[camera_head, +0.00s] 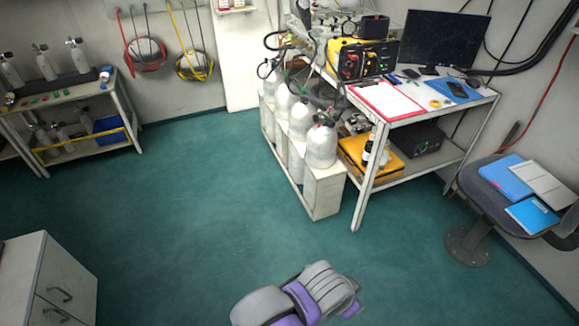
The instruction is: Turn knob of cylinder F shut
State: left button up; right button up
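Several white gas cylinders stand upright in a row in a pale rack (325,195) beside the panel table. The nearest cylinder (320,147) has a dark valve with small red and green spots at its top. Behind it stand another cylinder (300,120) and a further cylinder (283,98). No letters can be read, so I cannot tell which is cylinder F or whether its knob is open or shut. Neither of my grippers shows; only grey and purple parts of mine appear at the bottom edge.
The table (440,108) holds a yellow-and-black air panel (362,60), a monitor (443,40) and a clipboard (386,100). A chair (500,195) with blue folders stands right. A cabinet (45,280) is front left, a shelf (85,97) back left. The green floor (190,200) between is clear.

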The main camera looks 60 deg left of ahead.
aim_at(328, 122)
jog(key=j+u, duration=0.15)
jog(key=u, duration=1.65)
jog(key=i+l+u, duration=0.2)
jog(key=u, duration=0.3)
jog(key=i+l+u, duration=0.25)
jog(key=u, duration=0.25)
jog(key=i+l, duration=0.15)
jog(key=l, duration=0.2)
jog(key=i+l+u, duration=0.1)
jog(key=l, duration=0.25)
jog(key=i+l, duration=0.15)
jog(key=l, duration=0.2)
jog(key=i+l+u, duration=0.1)
jog(key=l, duration=0.25)
jog(key=i+l, duration=0.1)
jog(key=l, duration=0.25)
jog(key=u, duration=0.05)
